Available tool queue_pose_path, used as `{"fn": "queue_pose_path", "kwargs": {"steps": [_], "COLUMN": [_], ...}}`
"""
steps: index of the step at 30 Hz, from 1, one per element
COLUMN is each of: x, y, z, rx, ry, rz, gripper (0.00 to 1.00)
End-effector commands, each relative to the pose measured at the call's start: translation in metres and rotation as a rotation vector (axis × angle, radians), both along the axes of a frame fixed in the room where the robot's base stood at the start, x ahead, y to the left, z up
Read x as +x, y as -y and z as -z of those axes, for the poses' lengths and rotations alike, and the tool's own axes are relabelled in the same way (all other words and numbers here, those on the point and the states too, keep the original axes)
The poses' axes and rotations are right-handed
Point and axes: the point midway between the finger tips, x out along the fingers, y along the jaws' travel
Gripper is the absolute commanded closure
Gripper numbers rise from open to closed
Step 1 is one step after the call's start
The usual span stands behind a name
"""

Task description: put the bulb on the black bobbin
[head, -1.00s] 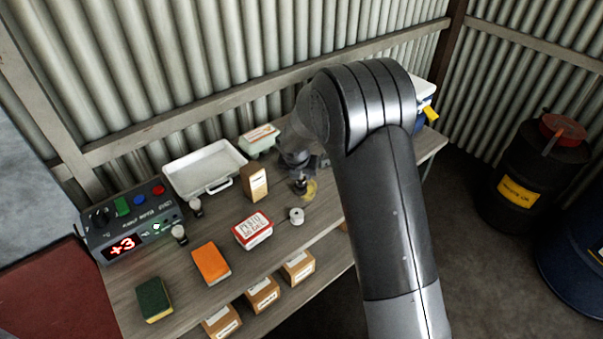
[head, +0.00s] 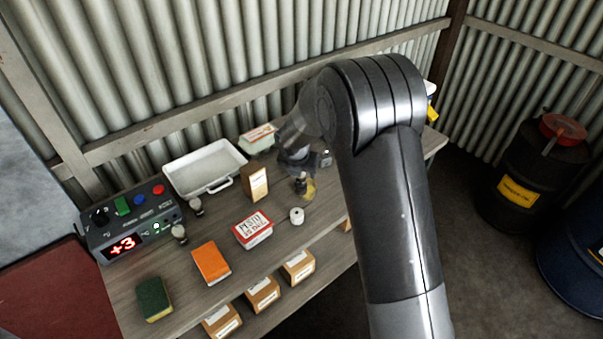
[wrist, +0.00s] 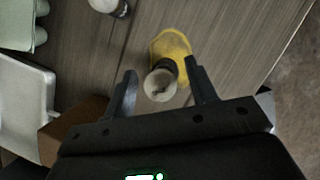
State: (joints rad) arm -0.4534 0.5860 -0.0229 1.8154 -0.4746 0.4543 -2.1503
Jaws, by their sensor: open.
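A small upright piece (wrist: 160,85) with a pale round top and a dark body stands between my gripper's fingers (wrist: 165,90) in the wrist view. It stands on or beside a flat yellow thing (wrist: 172,45). I cannot tell whether it is the bulb, the black bobbin or both stacked. In the head view the same dark piece (head: 300,184) stands below my wrist. My gripper is open, one finger on each side of the piece, with visible gaps. A pale rounded thing with a black end (wrist: 108,5) is at the wrist view's top edge.
A brown box (head: 254,182) stands close left of my gripper. A white spool (head: 296,216), pesto tin (head: 252,230), white tray (head: 205,168) and pale carton (head: 257,139) are on the bench. Two small pale-and-dark pieces (head: 196,206) (head: 180,234) stand by the control box (head: 130,225).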

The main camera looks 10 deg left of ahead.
Motion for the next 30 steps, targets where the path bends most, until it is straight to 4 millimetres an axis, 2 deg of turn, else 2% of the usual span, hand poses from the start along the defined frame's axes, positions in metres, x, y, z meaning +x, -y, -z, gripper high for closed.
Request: {"fn": "queue_pose_path", "kwargs": {"steps": [6,13,18,25,28,30], "x": [-0.016,-0.032,-0.038,-0.040,-0.044,-0.051], "y": [-0.002,-0.005,-0.006,-0.005,0.005,0.019], "z": [-0.043,-0.080,-0.094,-0.098,-0.109,-0.124], "rx": [0.003,0.002,0.001,0.003,0.029,0.068], "ry": [0.004,0.004,0.002,0.002,0.010,0.023], "rz": [0.001,0.001,0.001,0.007,0.074,0.178], "gripper": [0.48,0.48,0.48,0.48,0.48,0.48]}}
